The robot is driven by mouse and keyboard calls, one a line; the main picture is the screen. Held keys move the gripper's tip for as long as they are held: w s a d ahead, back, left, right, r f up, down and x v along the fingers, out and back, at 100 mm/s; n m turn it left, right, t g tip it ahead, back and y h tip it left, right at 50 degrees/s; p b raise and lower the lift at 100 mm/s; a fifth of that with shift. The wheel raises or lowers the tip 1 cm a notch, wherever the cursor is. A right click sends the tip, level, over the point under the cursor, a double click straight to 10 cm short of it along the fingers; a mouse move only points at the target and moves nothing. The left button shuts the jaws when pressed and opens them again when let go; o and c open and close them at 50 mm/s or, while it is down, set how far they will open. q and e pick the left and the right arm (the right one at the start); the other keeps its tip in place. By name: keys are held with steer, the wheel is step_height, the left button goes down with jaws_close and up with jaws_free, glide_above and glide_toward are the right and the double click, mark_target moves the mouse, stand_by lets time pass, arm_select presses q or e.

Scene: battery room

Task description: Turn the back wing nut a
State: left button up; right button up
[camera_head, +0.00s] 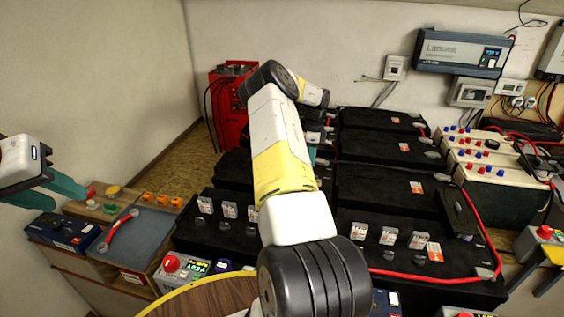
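No wing nut can be told apart for certain at this size; the back one may be hidden behind my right arm. Black batteries (387,190) stand in rows, with small dark parts and labels on top. My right arm crosses the middle of the view and hides part of them. A little teal of my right gripper (312,154) shows beyond the arm, close to the back batteries; its fingertips are hidden, and I cannot tell whether it touches anything. My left gripper (69,197) is at the far left, its two teal fingers apart and empty, away from the batteries.
A red charger (232,108) stands at the back. A red cable (487,235) runs along the right batteries. A bench at left holds a grey mat (138,234) with a red-handled tool (121,229). A light battery bank (492,163) stands at right. A round wooden top (200,300) is in front.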

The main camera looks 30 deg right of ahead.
step_height(320, 180, down, 8)
steer(key=shift+r, duration=0.2)
jaws_close()
